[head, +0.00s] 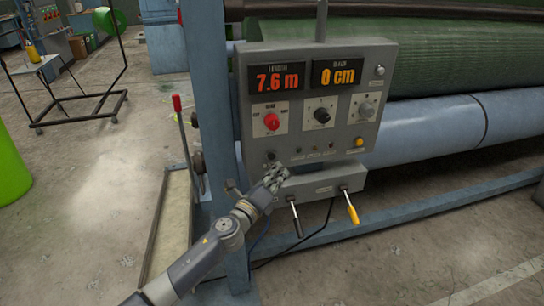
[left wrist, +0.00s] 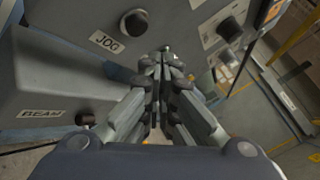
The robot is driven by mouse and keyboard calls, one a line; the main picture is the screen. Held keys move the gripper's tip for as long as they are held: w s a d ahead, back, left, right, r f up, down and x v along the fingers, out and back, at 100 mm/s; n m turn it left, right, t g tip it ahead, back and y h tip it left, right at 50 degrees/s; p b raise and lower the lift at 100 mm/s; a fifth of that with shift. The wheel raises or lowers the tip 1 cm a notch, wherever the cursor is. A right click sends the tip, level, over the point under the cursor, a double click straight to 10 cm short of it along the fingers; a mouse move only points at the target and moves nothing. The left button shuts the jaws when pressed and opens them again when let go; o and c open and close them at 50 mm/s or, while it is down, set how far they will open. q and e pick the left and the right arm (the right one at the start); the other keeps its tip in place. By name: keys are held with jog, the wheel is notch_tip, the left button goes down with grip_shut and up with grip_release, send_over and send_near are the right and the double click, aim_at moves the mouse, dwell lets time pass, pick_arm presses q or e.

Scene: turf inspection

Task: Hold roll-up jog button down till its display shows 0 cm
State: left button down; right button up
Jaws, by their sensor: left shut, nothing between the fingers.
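The grey control panel (head: 345,95) carries two displays. The right display (head: 336,73) reads 0 cm in orange; the left display (head: 276,80) reads 7.6 m in red. The black jog button (left wrist: 134,22) shows beside a JOG label (left wrist: 107,42) in the left wrist view; a dark round button (head: 271,155) at the panel's lower left appears to be the same one. My left gripper (head: 274,176) is shut and empty just below it. In the left wrist view its fingertips (left wrist: 165,57) are together, to the lower right of the button and apart from it.
Below the panel, a lower box bears a black-handled lever (head: 295,218) and a yellow-handled lever (head: 352,213). A red-tipped lever (head: 177,103) stands left of the blue post (head: 209,90). A green turf roll (head: 450,50) lies behind.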

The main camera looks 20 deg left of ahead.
pick_arm(q)
jog(key=shift+s+d, duration=0.4)
jog(key=shift+s, duration=0.25)
jog(key=shift+s+d, duration=0.4)
jog(key=shift+s, duration=0.2)
